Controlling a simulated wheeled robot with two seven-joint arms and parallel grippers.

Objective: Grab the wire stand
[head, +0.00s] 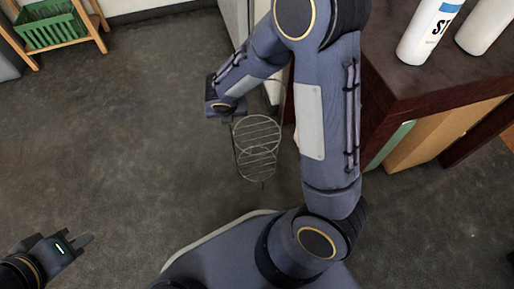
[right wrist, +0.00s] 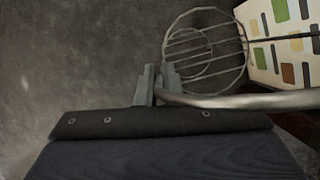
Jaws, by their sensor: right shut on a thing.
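The wire stand (head: 257,150) is a metal frame with round wire racks, and it hangs below my right gripper (head: 221,108) in the head view. In the right wrist view the stand (right wrist: 205,45) shows its round racks, and a thick metal rod of it runs to the right from the jaws. My right gripper (right wrist: 154,86) is shut on this rod. The right arm hides part of what lies behind the stand. My left gripper (head: 84,241) is at the lower left of the head view, away from the stand, and its finger gap is not clear.
A dark wooden counter (head: 420,84) with white bottles (head: 430,30) stands at the right. A wooden rack with a green basket (head: 50,30) is at the upper left. A panel with coloured patches (right wrist: 285,40) is beside the stand. The grey floor at left is clear.

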